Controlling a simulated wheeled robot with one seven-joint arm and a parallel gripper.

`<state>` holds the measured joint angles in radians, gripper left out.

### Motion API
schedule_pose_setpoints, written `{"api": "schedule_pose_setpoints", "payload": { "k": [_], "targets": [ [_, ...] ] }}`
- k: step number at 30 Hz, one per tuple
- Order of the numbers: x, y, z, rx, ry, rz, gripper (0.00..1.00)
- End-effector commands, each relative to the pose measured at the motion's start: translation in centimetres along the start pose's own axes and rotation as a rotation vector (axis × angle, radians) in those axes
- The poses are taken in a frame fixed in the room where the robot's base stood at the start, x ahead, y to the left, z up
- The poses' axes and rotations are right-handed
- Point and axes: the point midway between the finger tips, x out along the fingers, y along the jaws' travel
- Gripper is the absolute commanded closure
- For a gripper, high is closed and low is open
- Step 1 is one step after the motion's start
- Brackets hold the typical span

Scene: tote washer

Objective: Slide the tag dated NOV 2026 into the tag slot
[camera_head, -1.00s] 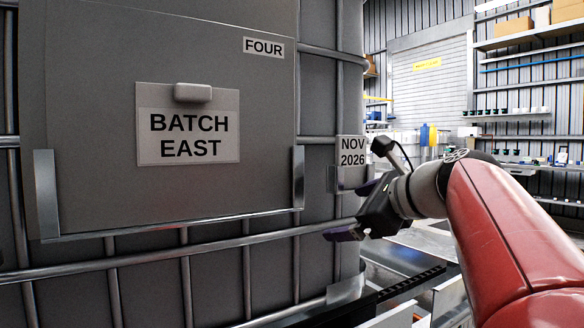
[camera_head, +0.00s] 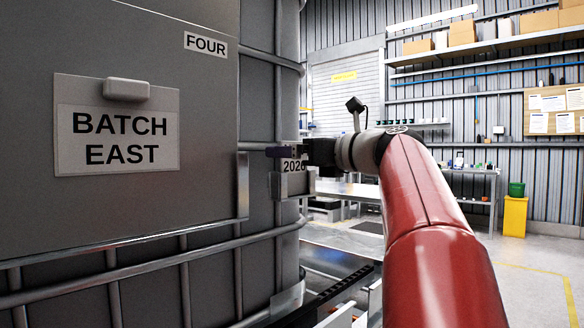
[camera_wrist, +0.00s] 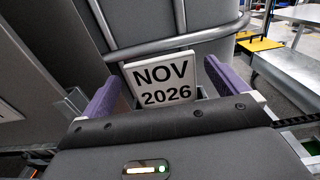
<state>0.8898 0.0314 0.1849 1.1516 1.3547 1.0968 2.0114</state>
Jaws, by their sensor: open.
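The tag dated NOV 2026 (camera_wrist: 164,84) is a white plate with black print. It stands upright at the side of the large grey caged container. In the wrist view my gripper (camera_wrist: 165,72) is open, with one purple finger on each side of the tag and small gaps visible. The tag's lower edge is hidden by the gripper body. I cannot tell whether the pocket is the tag slot.
A grey panel (camera_head: 215,120) on the container carries a FOUR label (camera_head: 206,45) and a BATCH EAST card (camera_head: 118,139) under a clip (camera_head: 127,89). Metal cage bars (camera_head: 210,244) run close to the gripper. A metal bench (camera_head: 345,190) stands behind.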

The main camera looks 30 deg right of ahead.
Motion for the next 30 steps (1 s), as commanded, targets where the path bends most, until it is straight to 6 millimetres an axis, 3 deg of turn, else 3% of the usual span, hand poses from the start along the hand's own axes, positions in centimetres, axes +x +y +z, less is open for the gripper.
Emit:
{"api": "schedule_pose_setpoints", "payload": {
  "k": [6,15,26,30],
  "targets": [
    [3.2,-0.1,0.1,0.0,0.0,0.003,0.02],
    [3.7,-0.2,0.1,-0.002,0.001,-0.001,0.02],
    [3.6,-0.2,0.1,-0.002,0.001,0.0,0.49],
    [3.6,-0.1,0.1,-0.002,0.001,0.0,0.51]
  ]
}}
